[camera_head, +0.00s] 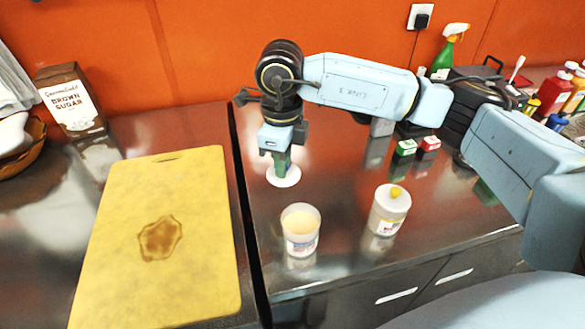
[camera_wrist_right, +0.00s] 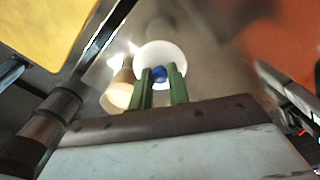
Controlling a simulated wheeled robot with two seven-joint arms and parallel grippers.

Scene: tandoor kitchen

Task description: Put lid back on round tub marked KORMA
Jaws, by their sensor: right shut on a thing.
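My right gripper (camera_head: 283,166) points down and is shut on the blue knob (camera_wrist_right: 158,74) of a round white lid (camera_head: 284,177). The lid also shows between the green fingers in the right wrist view (camera_wrist_right: 160,50). I cannot tell whether it touches the steel counter. An open round tub (camera_head: 301,230) with pale contents stands in front of the lid, slightly right; it also shows in the wrist view (camera_wrist_right: 119,90). A second round tub (camera_head: 388,211) stands to its right with a yellow-knobbed lid on. The label words are too small to read. My left gripper is not in view.
A yellow cutting board (camera_head: 190,220) with a brown stain lies left of the counter gap. A brown sugar bag (camera_head: 70,100) stands behind it. Small green and red boxes (camera_head: 428,144), a spray bottle (camera_head: 449,50) and several bottles stand at the back right.

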